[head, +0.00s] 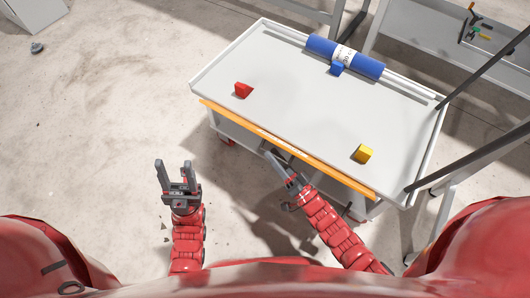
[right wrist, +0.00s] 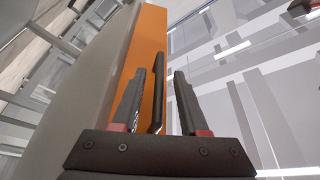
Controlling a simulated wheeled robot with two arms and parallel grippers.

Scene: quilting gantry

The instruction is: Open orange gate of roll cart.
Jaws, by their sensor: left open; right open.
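The roll cart (head: 310,95) stands ahead of me with its pale tray top. Its orange gate (head: 285,146) runs along the near edge and also fills the middle of the right wrist view (right wrist: 151,45). A dark bar like a handle (right wrist: 157,95) stands out from the gate, between the fingers in that view. My right gripper (head: 278,163) is open just in front of the gate's middle; the open fingers (right wrist: 159,105) are on either side of the bar, without a visible grip. My left gripper (head: 174,168) is open and empty over bare floor, left of the cart.
A blue roll (head: 325,52) lies at the far side, beside a blue block (head: 337,68). Grey frame bars (head: 470,160) stand at right. Floor at left is mostly free.

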